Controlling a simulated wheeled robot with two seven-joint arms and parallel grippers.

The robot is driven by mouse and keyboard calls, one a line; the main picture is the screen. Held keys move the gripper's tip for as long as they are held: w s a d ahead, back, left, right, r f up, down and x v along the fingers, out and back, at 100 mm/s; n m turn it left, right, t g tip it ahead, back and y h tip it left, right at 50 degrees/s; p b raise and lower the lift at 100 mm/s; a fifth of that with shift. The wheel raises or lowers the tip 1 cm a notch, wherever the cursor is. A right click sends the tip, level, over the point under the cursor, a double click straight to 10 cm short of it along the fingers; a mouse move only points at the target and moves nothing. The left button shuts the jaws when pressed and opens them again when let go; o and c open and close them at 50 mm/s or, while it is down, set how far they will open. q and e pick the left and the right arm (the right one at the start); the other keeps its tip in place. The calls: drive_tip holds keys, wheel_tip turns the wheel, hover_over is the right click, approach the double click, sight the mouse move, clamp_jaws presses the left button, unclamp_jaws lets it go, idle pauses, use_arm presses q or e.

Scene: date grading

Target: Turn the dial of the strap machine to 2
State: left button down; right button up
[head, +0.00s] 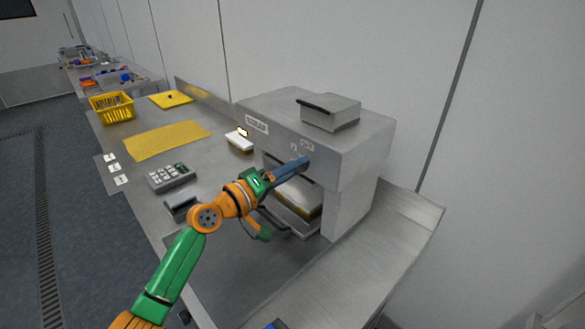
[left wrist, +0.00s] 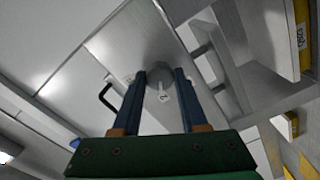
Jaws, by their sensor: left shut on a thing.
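The strap machine (head: 350,150) is a grey box-shaped unit on the steel bench. My left gripper (head: 303,162) reaches its front face, and its blue fingers hide the dial in the head view. In the left wrist view the dial (left wrist: 160,72) is a round grey knob between the two fingertips of my left gripper (left wrist: 160,78), which is shut on it. My right gripper is not in view.
A keypad device (head: 171,176), a yellow mat (head: 168,139) and a yellow basket (head: 112,107) lie left along the bench. A white-and-yellow block (head: 240,141) stands beside the machine. A dark handle-like bar is below my left gripper. The bench (head: 395,235) right of the machine is clear.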

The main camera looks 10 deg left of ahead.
use_arm(q)
drive_tip(key=c, duration=0.6)
unclamp_jaws()
drive_tip(key=shift+o, duration=0.8)
drive_tip(key=shift+w+d, duration=0.1)
drive_tip(key=b+v, duration=0.2)
drive_tip(key=v, duration=0.5)
